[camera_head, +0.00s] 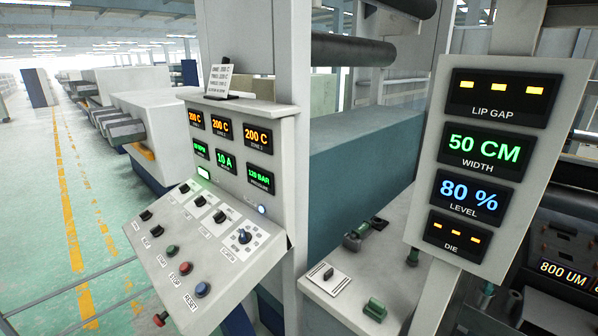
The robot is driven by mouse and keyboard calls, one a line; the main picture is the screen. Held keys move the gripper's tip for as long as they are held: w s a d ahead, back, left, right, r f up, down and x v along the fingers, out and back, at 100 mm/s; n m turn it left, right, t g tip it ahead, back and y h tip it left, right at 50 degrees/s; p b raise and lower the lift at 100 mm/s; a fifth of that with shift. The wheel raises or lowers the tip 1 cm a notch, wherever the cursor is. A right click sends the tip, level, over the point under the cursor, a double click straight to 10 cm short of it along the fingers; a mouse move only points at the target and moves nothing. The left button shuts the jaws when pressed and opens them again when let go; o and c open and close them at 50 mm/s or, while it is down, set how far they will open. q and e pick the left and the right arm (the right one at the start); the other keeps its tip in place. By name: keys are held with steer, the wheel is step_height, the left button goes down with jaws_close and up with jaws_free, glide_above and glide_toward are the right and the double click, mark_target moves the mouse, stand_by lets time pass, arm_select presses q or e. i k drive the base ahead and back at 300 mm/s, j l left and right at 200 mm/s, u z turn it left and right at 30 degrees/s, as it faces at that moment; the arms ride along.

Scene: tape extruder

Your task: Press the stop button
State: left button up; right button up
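The stop button is the red push button (186,268) on the sloped front of the grey control console (215,255). A small label that appears to read STOP sits at its lower left. A green button (172,250) is above and left of it, and a blue button (202,289) with a RESET label is below and right. A separate red knob (160,319) sticks out at the console's lower front edge. Nothing covers the stop button. Neither of my grippers is in view.
Black switches (200,201) and a larger selector (243,236) sit higher on the slope. A display panel (485,165) stands at right. A lower ledge (350,290) carries green knobs. Open floor (60,200) lies left; a thin rail crosses at lower left.

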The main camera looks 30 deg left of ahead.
mark_target(184, 267)
steer(key=k+j+u, duration=0.1)
steer(key=u, duration=0.35)
steer(key=j+u, duration=0.25)
steer(key=u, duration=0.25)
steer(key=k, duration=0.05)
